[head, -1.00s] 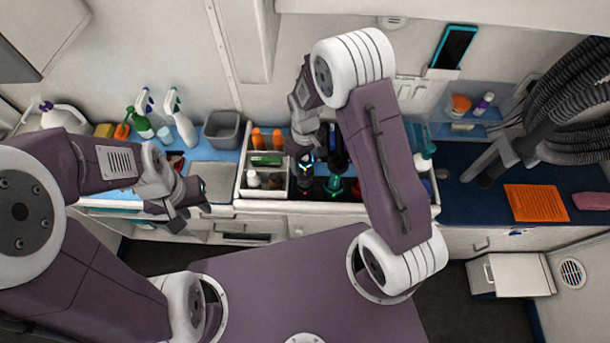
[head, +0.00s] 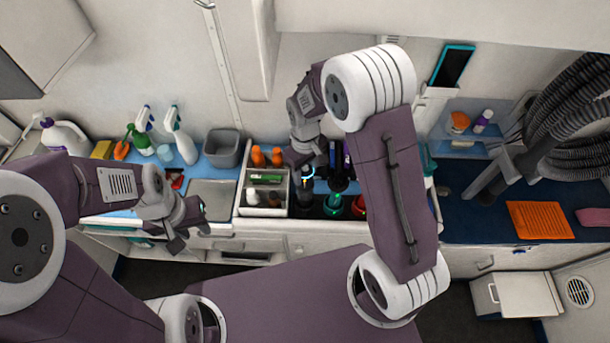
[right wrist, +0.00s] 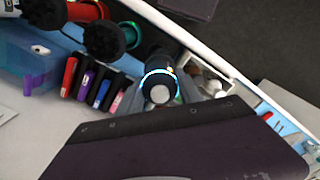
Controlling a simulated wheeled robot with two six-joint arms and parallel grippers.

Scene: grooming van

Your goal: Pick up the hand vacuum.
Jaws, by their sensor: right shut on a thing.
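The hand vacuum, as I take it, is a dark cylinder with a glowing blue ring (head: 306,184). It stands roughly upright at the left end of a row of dark-handled devices. In the right wrist view its round end and ring (right wrist: 160,88) face the camera. My right gripper (head: 304,160) is over it from behind; its grey fingers (right wrist: 158,98) lie on both sides of the cylinder, shut on it. The lower part of the device is partly hidden. My left gripper (head: 190,232) is open and empty in front of the counter at left.
A green device (head: 332,205) and a red one (head: 360,206) stand close beside it. A divided white bin (head: 242,196) with bottles is just left. A grey tub (head: 222,150) and spray bottles (head: 181,140) stand further left. An orange mat (head: 540,221) lies at right.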

